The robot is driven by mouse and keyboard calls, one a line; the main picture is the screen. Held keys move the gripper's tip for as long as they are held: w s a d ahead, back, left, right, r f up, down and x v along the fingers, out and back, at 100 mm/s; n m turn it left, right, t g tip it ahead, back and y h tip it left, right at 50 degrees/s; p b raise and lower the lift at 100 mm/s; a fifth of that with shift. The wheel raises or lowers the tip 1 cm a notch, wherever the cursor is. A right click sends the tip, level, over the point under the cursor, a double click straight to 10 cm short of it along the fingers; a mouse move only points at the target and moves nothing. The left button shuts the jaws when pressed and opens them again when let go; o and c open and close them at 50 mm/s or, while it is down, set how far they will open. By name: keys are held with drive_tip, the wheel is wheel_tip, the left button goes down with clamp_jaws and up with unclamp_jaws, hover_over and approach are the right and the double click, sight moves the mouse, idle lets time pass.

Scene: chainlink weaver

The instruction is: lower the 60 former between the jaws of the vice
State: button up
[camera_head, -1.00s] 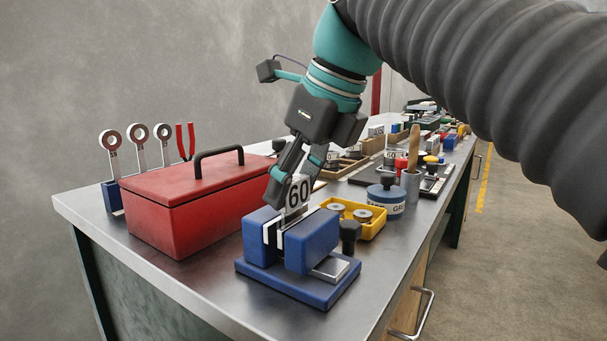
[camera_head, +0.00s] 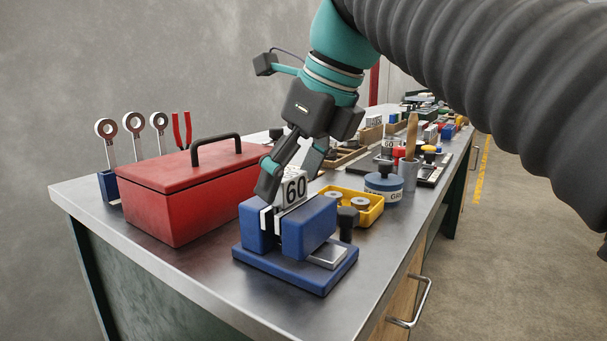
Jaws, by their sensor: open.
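The 60 former (camera_head: 294,189) is a pale block with a black "60" on its face. It stands upright at the blue vice (camera_head: 310,232), its lower part hidden between the jaws and its labelled top above them. Whether it rests on the bottom of the vice cannot be seen. My gripper (camera_head: 291,172) is open around the top of the former, one finger to its left and the other behind it to the right. A gap to the right finger shows; the left finger is close to the block.
A red toolbox (camera_head: 190,190) stands close left of the vice. A yellow tray (camera_head: 358,212) with grey round parts and a blue-grey tin (camera_head: 384,190) stand behind right. Ring-topped tools (camera_head: 134,125) are at the far left. The bench front is clear.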

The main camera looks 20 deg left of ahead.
drive_tip(key=w+v, duration=0.1)
drive_tip(key=v, duration=0.6)
drive_tip(key=shift+s+r, duration=0.25)
drive_tip(key=shift+s, duration=0.25)
drive_tip(key=shift+d, duration=0.1)
drive_tip(key=w+d+f+n+t+h, duration=0.25)
drive_tip(key=d+f+n, duration=0.75)
drive_tip(key=d+f, duration=0.5)
drive_tip(key=s+d+f+n, duration=0.3)
drive_tip(key=d+f, duration=0.1)
drive_tip(key=f, duration=0.3)
drive_tip(key=s+d+f+n+t+h, duration=0.1)
drive_tip(key=s+d+f+n, duration=0.2)
drive_tip(key=f, duration=0.4)
drive_tip(key=s+d+f+n+h, duration=0.1)
drive_tip(key=s+d+f+n, duration=0.2)
drive_tip(key=d+f+n, duration=0.2)
wheel_tip(320, 180, down, 3)
drive_tip(key=shift+d+t, duration=0.35)
drive_tip(key=shift+d, duration=0.05)
